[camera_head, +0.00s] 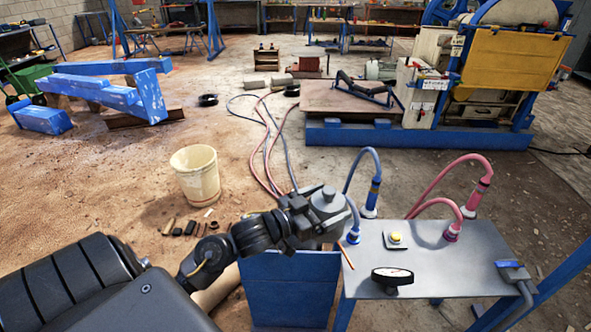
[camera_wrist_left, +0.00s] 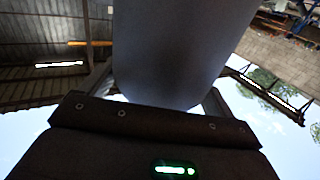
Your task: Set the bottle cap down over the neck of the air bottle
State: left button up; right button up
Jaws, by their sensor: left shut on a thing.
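My left gripper (camera_head: 327,213) is above the blue panel-sided stand, at the left edge of the grey metal table. In the left wrist view the left gripper (camera_wrist_left: 158,92) is shut on a large, smooth grey rounded piece, which I take to be the bottle cap (camera_wrist_left: 175,45). It fills the space between the fingers. My right gripper is not in view.
A cream bucket (camera_head: 196,175) and small tools are on the floor. The crusher (camera_head: 490,75) is behind.

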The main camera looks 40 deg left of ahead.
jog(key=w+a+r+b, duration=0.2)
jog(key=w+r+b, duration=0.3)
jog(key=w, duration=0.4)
pick_arm(q)
jog(key=w+a+f+n+y+b, duration=0.1)
jog(key=w+a+y, duration=0.3)
jog(key=a, duration=0.5)
jog(key=w+a+f+n+t+y+b, duration=0.1)
jog(key=w+a+n+y+b, duration=0.3)
jog(key=a, duration=0.5)
jog(key=shift+w+a+n+y, duration=0.3)
jog(key=shift+w+a, duration=0.05)
jog(key=shift+w, duration=0.5)
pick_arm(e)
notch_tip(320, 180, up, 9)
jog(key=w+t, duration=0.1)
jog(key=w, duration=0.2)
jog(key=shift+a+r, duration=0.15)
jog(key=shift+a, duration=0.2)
pick_arm(q)
jog(key=shift+r, duration=0.1)
